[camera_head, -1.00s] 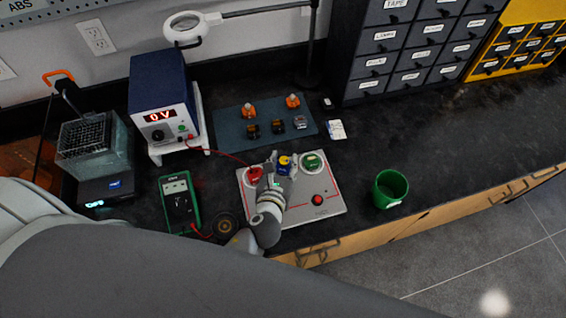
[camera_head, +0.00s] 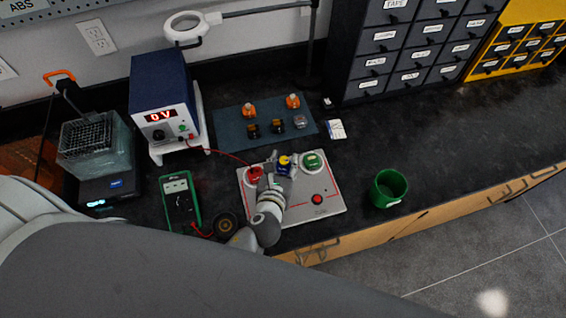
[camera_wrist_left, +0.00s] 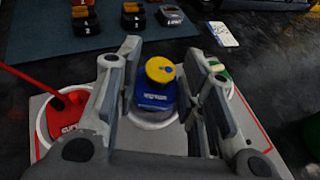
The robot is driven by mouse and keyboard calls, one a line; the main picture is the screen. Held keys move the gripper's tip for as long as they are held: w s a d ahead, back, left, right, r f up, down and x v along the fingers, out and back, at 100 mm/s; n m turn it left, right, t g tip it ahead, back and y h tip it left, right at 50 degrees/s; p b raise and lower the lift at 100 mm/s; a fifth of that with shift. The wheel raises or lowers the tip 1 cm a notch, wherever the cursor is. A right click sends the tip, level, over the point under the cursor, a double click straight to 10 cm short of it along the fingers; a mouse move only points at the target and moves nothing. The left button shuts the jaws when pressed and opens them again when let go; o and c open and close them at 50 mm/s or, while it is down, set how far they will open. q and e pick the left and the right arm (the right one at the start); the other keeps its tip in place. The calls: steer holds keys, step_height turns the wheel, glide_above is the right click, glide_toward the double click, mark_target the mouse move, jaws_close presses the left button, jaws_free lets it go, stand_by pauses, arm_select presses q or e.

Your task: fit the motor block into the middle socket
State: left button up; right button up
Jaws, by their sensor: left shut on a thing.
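The motor block is blue with a yellow round top (camera_head: 285,161). It stands upright between the fingers of my left gripper (camera_head: 283,164), which is shut on it. In the left wrist view the motor block (camera_wrist_left: 156,91) is over the pale ring of the middle socket (camera_wrist_left: 150,121); its lower edge meets or covers this ring. I cannot tell how deep it sits. The socket board (camera_head: 325,204) is light grey with a red border. A red block (camera_head: 254,174) is in the left socket and a green block (camera_head: 312,160) in the right one. My right gripper is not in view.
A red lead runs from the power supply (camera_head: 160,105) to the red block. A multimeter (camera_head: 180,203) lies left of the board, a green cup (camera_head: 388,188) right. Behind, a blue mat (camera_head: 235,127) holds several small parts. The worktop at right is clear.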

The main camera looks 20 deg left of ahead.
mark_target(284, 166)
arm_select(q)
steer(key=shift+f+b, duration=0.5)
steer(key=shift+f, duration=0.1)
steer(key=o, duration=0.7)
steer(key=shift+o, duration=0.2)
steer(key=shift+p+v, duration=0.85)
steer(key=shift+v, duration=1.8)
steer(key=shift+p+v, duration=0.5)
steer(key=shift+v, duration=2.35)
